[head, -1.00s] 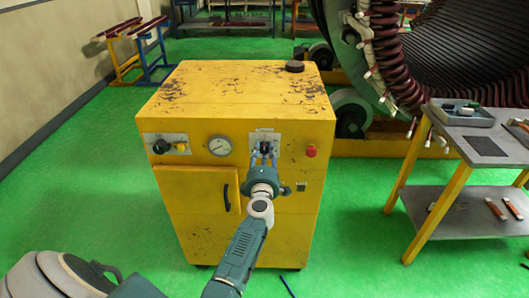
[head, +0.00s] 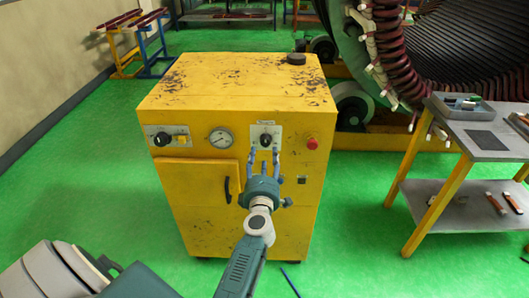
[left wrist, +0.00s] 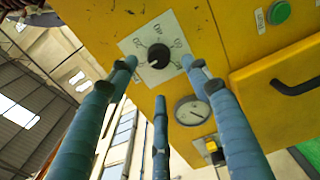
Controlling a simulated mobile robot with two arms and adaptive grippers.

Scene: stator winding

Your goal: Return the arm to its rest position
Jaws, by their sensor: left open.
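My left gripper (head: 264,165) is in front of the yellow cabinet (head: 235,102), just below a black rotary knob (head: 265,140) on a white plate. Its fingers are spread open and empty. In the left wrist view the blue-grey fingers (left wrist: 160,95) reach toward the panel, and the knob (left wrist: 158,56) shows between their tips, apart from them. A round gauge (head: 221,138) sits left of the knob, and a red button (head: 312,143) sits to its right. My right gripper is not in view.
A grey side table (head: 480,147) with a tray and a lower shelf stands at the right. The large stator (head: 388,50) is behind. A black puck-like object (head: 296,59) lies on the cabinet top. Green floor (head: 100,190) is free at the left.

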